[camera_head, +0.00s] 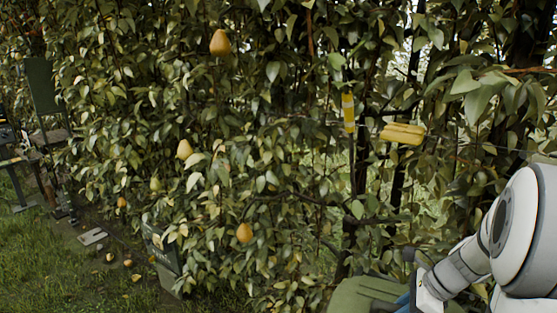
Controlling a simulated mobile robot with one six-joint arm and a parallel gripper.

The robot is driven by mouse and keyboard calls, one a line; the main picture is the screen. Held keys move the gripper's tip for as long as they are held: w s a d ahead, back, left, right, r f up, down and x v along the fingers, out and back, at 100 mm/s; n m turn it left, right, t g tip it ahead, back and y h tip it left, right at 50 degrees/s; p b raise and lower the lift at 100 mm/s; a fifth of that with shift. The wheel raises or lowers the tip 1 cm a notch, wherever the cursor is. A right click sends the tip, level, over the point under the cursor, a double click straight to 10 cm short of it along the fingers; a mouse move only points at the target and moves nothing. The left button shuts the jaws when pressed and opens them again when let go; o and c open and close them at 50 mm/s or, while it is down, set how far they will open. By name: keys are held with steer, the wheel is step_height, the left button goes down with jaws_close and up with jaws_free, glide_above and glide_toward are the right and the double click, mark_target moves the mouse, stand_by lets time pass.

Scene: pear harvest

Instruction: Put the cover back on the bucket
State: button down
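My white and grey arm comes in at the lower right, and its wrist end runs down to the bottom edge. The fingers of my gripper do not show. An olive-green rounded thing (362,297) with ridges on top stands at the bottom edge, left of my wrist. It is cut off by the frame, and I cannot tell whether it is the bucket or its cover. A small blue patch (404,299) shows between it and my wrist. No bucket opening is visible.
A dense leafy hedge with several pears (220,43) fills the view. A dark green box (163,258) stands at its foot. A yellow block (403,133) and a yellow-banded post (348,113) are among the leaves.

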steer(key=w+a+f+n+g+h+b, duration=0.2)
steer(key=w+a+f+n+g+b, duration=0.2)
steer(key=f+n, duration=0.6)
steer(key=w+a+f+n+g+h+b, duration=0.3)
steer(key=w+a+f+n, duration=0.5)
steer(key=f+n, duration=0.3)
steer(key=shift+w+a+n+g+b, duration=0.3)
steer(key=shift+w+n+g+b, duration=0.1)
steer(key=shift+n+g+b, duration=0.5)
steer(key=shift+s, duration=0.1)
